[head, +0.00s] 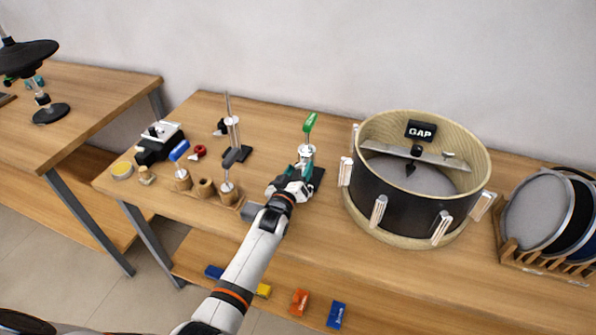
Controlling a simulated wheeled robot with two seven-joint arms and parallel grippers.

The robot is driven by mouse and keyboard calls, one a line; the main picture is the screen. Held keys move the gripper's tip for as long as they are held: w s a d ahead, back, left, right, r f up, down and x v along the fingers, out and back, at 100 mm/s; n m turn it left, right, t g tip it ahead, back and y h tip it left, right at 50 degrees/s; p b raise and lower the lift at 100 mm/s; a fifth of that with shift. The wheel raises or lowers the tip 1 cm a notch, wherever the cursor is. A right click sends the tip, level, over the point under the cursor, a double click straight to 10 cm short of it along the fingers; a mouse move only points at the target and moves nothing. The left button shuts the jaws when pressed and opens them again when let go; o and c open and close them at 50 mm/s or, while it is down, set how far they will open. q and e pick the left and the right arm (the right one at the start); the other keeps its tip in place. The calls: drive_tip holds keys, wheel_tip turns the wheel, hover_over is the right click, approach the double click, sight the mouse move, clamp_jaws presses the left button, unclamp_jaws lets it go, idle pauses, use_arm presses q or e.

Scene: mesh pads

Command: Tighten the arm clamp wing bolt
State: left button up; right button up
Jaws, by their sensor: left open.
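My left gripper (298,172) reaches over the bench from below, at the foot of a small teal stand (307,162) with a silver top and a green upright handle (310,122). The gripper is open; its fingertips are small and overlap the stand, so I cannot tell whether they touch it. Left of it stands an upright metal rod (228,105) with a silver clamp (232,121) and a dark knob-like part (221,127) at its side. I cannot pick out the wing bolt with certainty. My right gripper is not in view.
A drum shell (397,210) with a bar across it stands right of the gripper. A wooden rack (548,262) holds round mesh pads at far right. A wooden holder (205,189) with handled tools and a black-and-white device (158,143) stand left.

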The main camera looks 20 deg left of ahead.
use_arm(q)
drive_tip(key=c, duration=1)
drive_tip(key=m, duration=0.5)
drive_tip(key=shift+m+b, duration=0.3)
drive_tip(key=shift+b, duration=0.1)
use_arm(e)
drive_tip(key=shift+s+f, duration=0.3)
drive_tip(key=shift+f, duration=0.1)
use_arm(q)
drive_tip(key=o, duration=1)
drive_tip(key=s, duration=0.5)
drive_tip(key=s+b, duration=0.1)
drive_tip(key=s, duration=0.4)
drive_tip(key=shift+s+a+f, duration=0.1)
drive_tip(key=shift+s+a, duration=0.1)
drive_tip(key=shift+s, duration=0.85)
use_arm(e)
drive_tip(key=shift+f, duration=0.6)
